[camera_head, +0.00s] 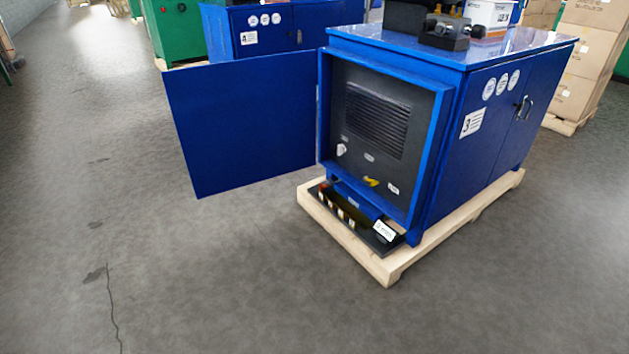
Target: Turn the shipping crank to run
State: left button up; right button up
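A blue machine cabinet (483,110) marked 3 stands on a wooden pallet, with its end door (245,120) swung wide open to the left. Inside is a dark panel (425,120) with a louvred vent (377,121). Low on the panel is a small yellow piece (371,182), which may be the shipping crank; its exact shape and setting are too small to tell. White labels (369,157) sit near it, and a white piece (341,150) is at the panel's left. Neither of my grippers is in view.
A black tray with striped items (350,213) and a white tag (383,231) lies at the cabinet's foot. The pallet (390,272) juts out in front. Another blue cabinet (275,38) and stacked cartons (590,60) stand behind. The floor (200,280) at front left is clear.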

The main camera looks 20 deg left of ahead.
aim_at(373, 183)
jog(key=u, duration=0.2)
jog(key=i+u, duration=0.3)
jog(key=i, duration=0.25)
jog(key=i+l+u, duration=0.1)
jog(key=i+u, duration=0.2)
jog(key=i, duration=0.25)
jog(key=i+l+u, duration=0.3)
jog(key=i, duration=0.25)
jog(key=j, duration=0.1)
